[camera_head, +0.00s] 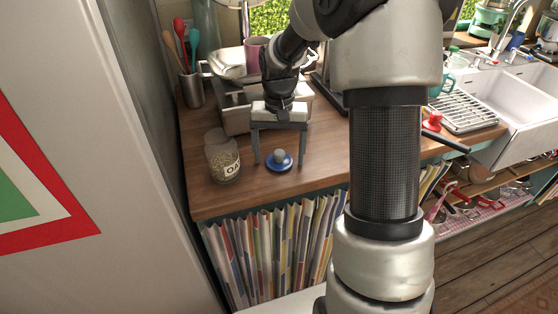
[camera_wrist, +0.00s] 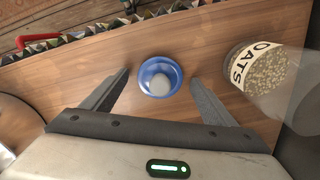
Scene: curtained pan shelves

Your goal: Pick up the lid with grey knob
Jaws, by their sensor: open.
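The lid with grey knob (camera_head: 279,161) is a small blue disc with a round grey knob. It lies on the wooden counter near its front edge. In the wrist view the lid (camera_wrist: 160,77) sits at the upper middle, with the knob facing the camera. My gripper (camera_head: 278,164) is open above the counter, its two fingers pointing down on either side of the lid. In the wrist view my gripper (camera_wrist: 158,78) shows one finger to the left and one to the right of the lid, with gaps on both sides.
A glass jar of oats (camera_head: 224,160) stands close left of the lid; it is at the right in the wrist view (camera_wrist: 257,68). A striped curtain (camera_head: 275,245) hangs below the counter edge.

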